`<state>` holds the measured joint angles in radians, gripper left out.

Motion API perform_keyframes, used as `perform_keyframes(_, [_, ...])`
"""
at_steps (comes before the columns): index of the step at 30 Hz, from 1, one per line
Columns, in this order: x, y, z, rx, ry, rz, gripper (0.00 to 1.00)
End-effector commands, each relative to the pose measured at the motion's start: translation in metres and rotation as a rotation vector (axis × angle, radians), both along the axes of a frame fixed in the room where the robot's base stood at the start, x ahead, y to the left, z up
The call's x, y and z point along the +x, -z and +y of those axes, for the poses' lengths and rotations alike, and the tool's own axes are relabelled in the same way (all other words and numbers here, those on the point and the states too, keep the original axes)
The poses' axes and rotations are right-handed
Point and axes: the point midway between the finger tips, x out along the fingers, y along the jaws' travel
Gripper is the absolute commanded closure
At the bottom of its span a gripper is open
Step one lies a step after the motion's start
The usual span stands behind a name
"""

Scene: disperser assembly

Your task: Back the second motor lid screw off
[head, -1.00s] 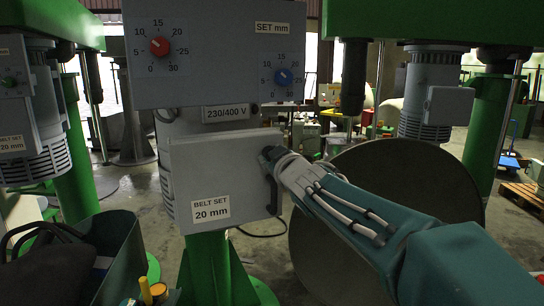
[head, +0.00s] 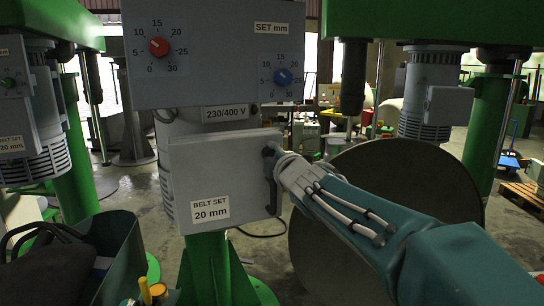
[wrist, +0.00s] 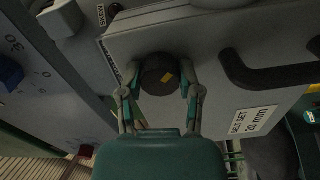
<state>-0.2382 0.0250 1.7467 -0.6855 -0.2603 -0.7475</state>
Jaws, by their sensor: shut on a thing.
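The grey motor lid (head: 225,165) sits on the motor housing under the control panel in the head view and carries a "BELT SET 20 mm" label. In the wrist view the lid (wrist: 215,40) is close. A round dark screw head (wrist: 160,75) with a yellow mark is at the lid's corner. My gripper (wrist: 160,76) has one finger on each side of it and is shut on it. In the head view my gripper (head: 273,154) is at the lid's upper right corner and mostly hides the screw. I cannot tell how far the screw stands out.
A black handle (wrist: 265,72) is on the lid close to the screw. The panel (head: 215,55) with red and blue dials hangs just above. A large grey disc (head: 345,215) stands behind my arm. A dark green bin (head: 115,255) stands at lower left.

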Motion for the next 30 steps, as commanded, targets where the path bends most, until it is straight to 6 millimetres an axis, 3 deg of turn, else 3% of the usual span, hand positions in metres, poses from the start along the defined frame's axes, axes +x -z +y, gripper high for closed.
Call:
perform_keyframes(10, [-0.0001, 0.0037, 0.002, -0.137, -0.004, -0.052, 1.0])
perform_keyframes(27, [0.0002, 0.0055, 0.002, -0.163, -0.003, -0.059, 1.0])
perform_keyframes(28, [0.0003, 0.0056, 0.0019, -0.163, -0.003, -0.059, 0.41])
perform_keyframes(30, [0.0004, 0.0053, 0.0017, -0.163, -0.003, -0.059, 0.19])
